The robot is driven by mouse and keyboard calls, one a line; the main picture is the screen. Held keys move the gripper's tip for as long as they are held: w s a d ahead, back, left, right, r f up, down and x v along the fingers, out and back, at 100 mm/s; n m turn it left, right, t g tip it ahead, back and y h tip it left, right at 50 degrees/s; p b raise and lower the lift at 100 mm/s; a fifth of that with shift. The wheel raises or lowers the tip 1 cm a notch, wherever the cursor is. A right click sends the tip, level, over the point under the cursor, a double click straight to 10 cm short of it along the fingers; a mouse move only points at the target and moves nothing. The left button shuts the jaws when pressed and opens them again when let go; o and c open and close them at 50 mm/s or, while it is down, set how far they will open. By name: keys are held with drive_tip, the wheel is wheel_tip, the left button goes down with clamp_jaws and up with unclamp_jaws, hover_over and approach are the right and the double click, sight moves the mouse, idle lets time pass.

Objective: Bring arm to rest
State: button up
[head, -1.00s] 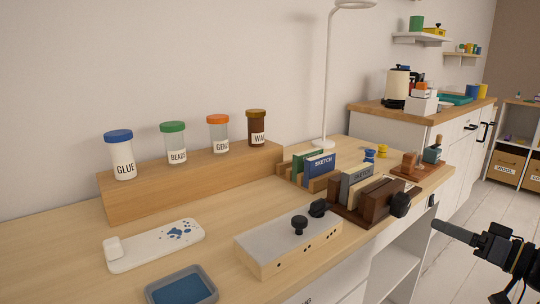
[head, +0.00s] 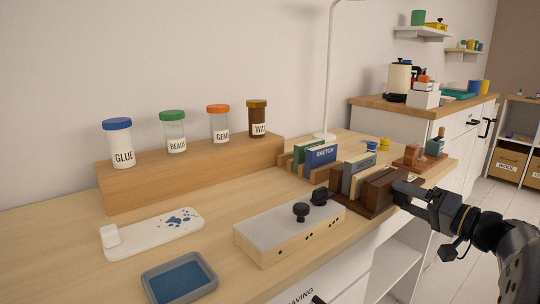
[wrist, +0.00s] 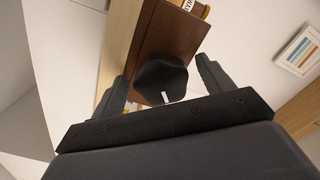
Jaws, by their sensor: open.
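My gripper (head: 404,192) is at the front end of the dark brown wooden book holder (head: 370,206), at the desk's right edge. In the wrist view my gripper (wrist: 165,92) is open, with one finger on each side of a black knob (wrist: 160,80) on the brown wood (wrist: 172,30). Gaps show between the knob and both fingers. In the head view my gripper covers the knob. My arm reaches in from the lower right.
A pale box with black knobs (head: 288,232) stands just left of the holder. A stamp rack (head: 418,160) is behind my gripper. Jars line a wooden riser (head: 190,172) at the back. A grey tray (head: 150,282) is in front. Open floor (head: 460,270) lies right of the desk.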

drive_tip(key=m, duration=0.1)
drive_tip(key=m+p, duration=0.1)
drive_tip(key=m, duration=0.1)
drive_tip(key=m+p, duration=0.1)
drive_tip(key=shift+r+m, duration=0.3)
drive_tip(key=m+p, duration=0.4)
drive_tip(key=p, duration=0.1)
drive_tip(key=shift+r, duration=0.15)
drive_tip(key=m+p, duration=0.6)
drive_tip(key=p, duration=0.4)
drive_tip(key=shift+r+m, duration=0.15)
drive_tip(key=shift+m, duration=0.15)
drive_tip(key=shift+m+p, duration=2.2)
drive_tip(key=shift+p, duration=0.55)
drive_tip(key=shift+f, duration=0.2)
